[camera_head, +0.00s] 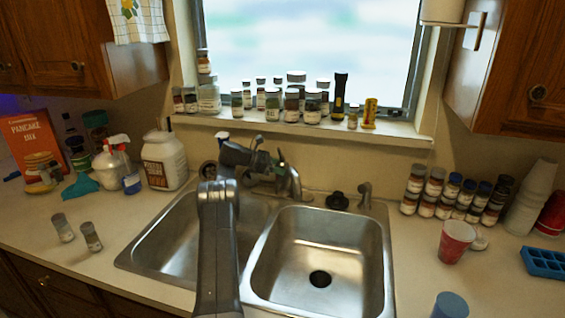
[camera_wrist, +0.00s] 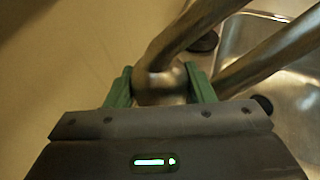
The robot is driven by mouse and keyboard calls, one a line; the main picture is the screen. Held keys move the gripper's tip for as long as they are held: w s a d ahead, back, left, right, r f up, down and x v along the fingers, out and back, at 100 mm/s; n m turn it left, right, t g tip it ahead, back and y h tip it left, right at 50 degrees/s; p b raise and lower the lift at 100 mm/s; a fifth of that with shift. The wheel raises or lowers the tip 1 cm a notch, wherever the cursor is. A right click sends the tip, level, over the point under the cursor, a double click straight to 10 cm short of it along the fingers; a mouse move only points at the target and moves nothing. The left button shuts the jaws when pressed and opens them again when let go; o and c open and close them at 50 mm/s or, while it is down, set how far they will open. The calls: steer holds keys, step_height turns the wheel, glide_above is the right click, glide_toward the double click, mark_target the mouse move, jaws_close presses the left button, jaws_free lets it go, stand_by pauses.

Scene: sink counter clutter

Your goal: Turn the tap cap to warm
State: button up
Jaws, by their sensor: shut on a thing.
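The metal tap (camera_head: 292,184) stands behind the double sink, at the back edge of the counter. In the wrist view its rounded metal cap (camera_wrist: 160,86) sits between the two green fingers of my gripper (camera_wrist: 160,76), which is shut on it. In the head view my gripper (camera_head: 279,163) reaches the top of the tap from the left, and my arm covers part of the left basin. The cap itself is mostly hidden there. No warm or cold mark is visible.
The sink (camera_head: 318,258) has two basins, both empty. Several jars and a dark flashlight (camera_head: 340,96) line the windowsill just above the tap. A black stopper (camera_head: 338,201) and a small sprayer (camera_head: 365,196) stand right of it. A white jug (camera_head: 163,162) stands left.

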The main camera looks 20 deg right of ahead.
steer(key=shift+p, duration=0.3)
stand_by(0.4)
steer(key=o, duration=0.7)
